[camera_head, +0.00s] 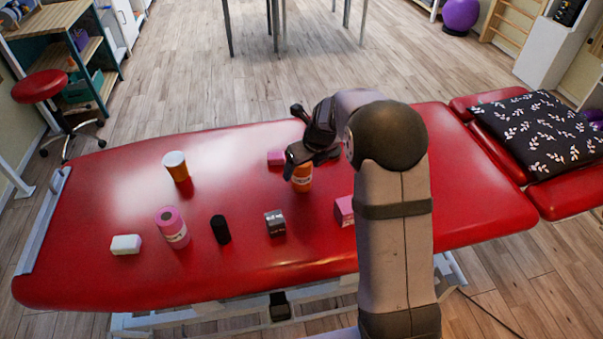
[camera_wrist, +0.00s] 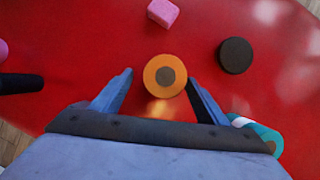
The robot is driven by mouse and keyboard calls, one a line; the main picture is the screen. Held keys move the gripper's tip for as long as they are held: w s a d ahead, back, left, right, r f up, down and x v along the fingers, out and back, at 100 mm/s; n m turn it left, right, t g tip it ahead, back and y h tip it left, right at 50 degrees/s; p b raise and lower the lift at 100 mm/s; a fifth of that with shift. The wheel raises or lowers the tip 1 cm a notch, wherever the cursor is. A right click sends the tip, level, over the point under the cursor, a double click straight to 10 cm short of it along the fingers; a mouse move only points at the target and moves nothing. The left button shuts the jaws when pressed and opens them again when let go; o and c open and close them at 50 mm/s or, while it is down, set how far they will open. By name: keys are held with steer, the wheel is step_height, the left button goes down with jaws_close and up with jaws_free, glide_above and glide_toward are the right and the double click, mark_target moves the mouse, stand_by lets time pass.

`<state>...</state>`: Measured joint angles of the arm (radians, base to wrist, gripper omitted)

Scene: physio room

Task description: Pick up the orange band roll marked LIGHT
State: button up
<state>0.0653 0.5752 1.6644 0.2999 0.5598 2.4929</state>
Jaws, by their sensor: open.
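An orange band roll (camera_head: 302,179) stands upright on the red treatment table, with a pale label on its side too small to read for certain. My gripper (camera_head: 310,156) is above it, pointing down and partly covering its top. In the wrist view the orange roll (camera_wrist: 153,86) shows from above as a ring with a brownish core. It lies between the two spread fingertips of my gripper (camera_wrist: 160,75), with a gap visible on each side. A second orange cylinder (camera_head: 176,167) with a pale part stands farther left.
On the red table (camera_head: 110,190) are a pink roll (camera_head: 171,224), a black cylinder (camera_head: 220,229), a dark box (camera_head: 275,222), a white block (camera_head: 126,244) and pink blocks (camera_head: 276,157) (camera_head: 344,207). Close right in the wrist view are a black disc (camera_wrist: 235,55) and a teal roll (camera_wrist: 268,134).

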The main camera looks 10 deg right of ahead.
steer(key=shift+d+x, duration=0.15)
steer(key=shift+x, duration=0.85)
steer(key=shift+d+x, duration=0.1)
steer(key=shift+x, duration=0.9)
steer(key=shift+w, duration=0.1)
steer(key=c, duration=1.4)
steer(key=shift+o, duration=0.2)
steer(key=shift+r, duration=0.1)
steer(key=shift+a+r, duration=0.1)
steer(key=shift+r, duration=4.95)
